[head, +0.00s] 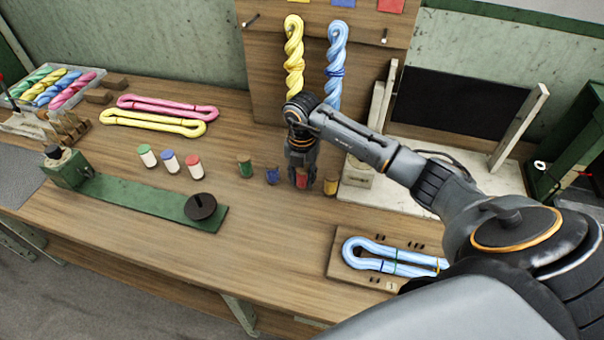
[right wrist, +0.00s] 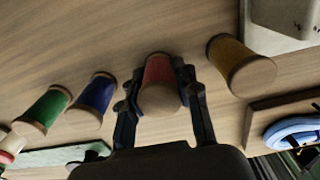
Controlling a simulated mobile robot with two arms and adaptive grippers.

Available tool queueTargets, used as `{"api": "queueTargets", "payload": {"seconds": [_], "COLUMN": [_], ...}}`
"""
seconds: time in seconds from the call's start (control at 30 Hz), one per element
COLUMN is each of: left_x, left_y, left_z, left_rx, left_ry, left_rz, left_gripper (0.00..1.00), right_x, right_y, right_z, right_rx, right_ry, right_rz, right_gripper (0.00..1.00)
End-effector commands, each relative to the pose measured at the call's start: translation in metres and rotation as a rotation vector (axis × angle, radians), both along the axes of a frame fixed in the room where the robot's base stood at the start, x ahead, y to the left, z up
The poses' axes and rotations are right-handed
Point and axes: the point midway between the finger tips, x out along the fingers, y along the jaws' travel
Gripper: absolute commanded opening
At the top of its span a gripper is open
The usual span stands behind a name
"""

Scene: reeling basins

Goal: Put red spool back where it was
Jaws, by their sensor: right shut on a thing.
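The red spool (head: 302,179) is between the fingers of my right gripper (head: 303,184), in a row with a green spool (head: 245,167), a blue spool (head: 272,176) and a yellow spool (head: 330,187). In the right wrist view my right gripper (right wrist: 160,92) is shut around the red spool (right wrist: 158,70), whose round wooden end faces the camera. The blue spool (right wrist: 97,92) and green spool (right wrist: 46,108) are left of it there, the yellow spool (right wrist: 240,66) right. Whether the red spool touches the table is hard to tell. My left gripper is not in view.
Three white-bodied cylinders with green (head: 147,155), blue (head: 169,162) and red (head: 194,167) tops stand left of the row. A green plate (head: 140,200) with a black disc lies in front of them. A board with a blue skein (head: 385,262) is at front right. The table's front middle is clear.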

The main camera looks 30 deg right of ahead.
Motion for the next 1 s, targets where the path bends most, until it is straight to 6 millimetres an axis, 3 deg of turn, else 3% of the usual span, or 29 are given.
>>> {"api": "queueTargets", "payload": {"seconds": [0.27, 0.3, 0.4, 0.8, 1.0], "left_x": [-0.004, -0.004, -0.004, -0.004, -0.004], "left_y": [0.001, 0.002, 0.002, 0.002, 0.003], "left_z": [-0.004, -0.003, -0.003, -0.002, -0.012], "left_rx": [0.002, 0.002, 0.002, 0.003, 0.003], "left_ry": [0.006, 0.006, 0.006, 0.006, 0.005], "left_rz": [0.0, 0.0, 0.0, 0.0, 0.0], "left_gripper": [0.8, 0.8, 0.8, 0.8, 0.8], "right_x": [0.0, 0.0, 0.0, 0.001, 0.002], "right_y": [0.0, 0.0, 0.0, 0.0, 0.0], "right_z": [-0.004, -0.003, -0.003, 0.004, 0.038], "right_rx": [-0.001, 0.0, 0.0, 0.0, -0.001], "right_ry": [-0.001, -0.001, 0.0, -0.003, -0.008], "right_rz": [0.0, 0.0, 0.0, 0.0, 0.0], "right_gripper": [0.01, 0.36, 0.55, 0.55, 0.55]}}
